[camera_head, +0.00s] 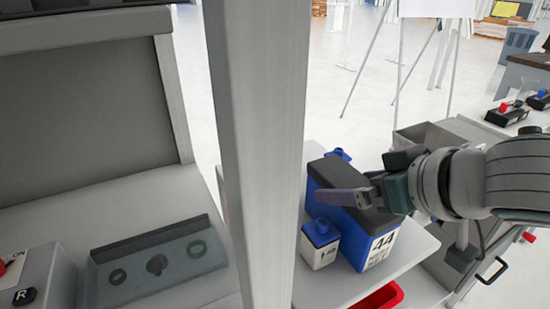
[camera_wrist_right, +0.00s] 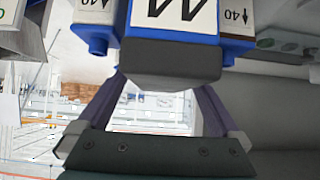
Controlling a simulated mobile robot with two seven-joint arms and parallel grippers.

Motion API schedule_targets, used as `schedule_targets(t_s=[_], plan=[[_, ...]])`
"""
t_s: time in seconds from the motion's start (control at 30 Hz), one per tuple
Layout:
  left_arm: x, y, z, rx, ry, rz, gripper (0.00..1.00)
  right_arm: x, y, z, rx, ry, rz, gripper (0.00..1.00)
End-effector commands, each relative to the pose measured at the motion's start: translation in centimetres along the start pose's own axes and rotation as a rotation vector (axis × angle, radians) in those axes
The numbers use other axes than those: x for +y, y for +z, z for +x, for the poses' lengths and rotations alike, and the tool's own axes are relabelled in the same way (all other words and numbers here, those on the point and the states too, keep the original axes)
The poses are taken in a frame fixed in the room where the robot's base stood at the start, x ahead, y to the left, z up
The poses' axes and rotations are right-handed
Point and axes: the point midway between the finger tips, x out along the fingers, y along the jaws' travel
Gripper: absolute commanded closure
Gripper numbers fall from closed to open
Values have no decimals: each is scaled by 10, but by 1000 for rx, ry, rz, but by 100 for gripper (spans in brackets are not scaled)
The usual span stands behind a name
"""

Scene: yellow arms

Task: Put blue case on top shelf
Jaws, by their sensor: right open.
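The blue case (camera_head: 350,232), with a dark grey top and a white label reading 44, stands on a white shelf (camera_head: 330,292) right of the pale post. It also shows upside down at the top of the right wrist view (camera_wrist_right: 235,50). My right gripper (camera_head: 343,197) is open at the dark top of the case. In the wrist view its two fingers (camera_wrist_right: 160,90) are spread, with the dark block of the case at their tips. Whether they touch it I cannot tell. My left gripper is not in view. I cannot tell which shelf is the top one.
Small blue-and-white containers (camera_head: 320,245) stand close beside the case. A red bin (camera_head: 380,297) sits below the shelf edge. A thick pale post (camera_head: 262,150) rises left of the case. A grey station with a panel (camera_head: 160,262) fills the left side.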

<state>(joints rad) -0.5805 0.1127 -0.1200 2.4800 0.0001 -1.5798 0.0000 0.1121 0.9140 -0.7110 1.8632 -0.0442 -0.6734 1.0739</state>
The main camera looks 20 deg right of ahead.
Motion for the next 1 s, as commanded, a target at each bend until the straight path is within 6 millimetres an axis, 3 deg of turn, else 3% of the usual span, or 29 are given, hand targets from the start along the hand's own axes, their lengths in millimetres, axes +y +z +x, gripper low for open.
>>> schedule_targets(t_s=[0.2,0.5,1.0], plan=[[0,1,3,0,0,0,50,-2,-1,29,1,2,0,0],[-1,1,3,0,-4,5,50,-2,-1,33,-1,0,-1,0],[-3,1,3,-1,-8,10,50,-2,-1,33,-1,0,-1,55]])
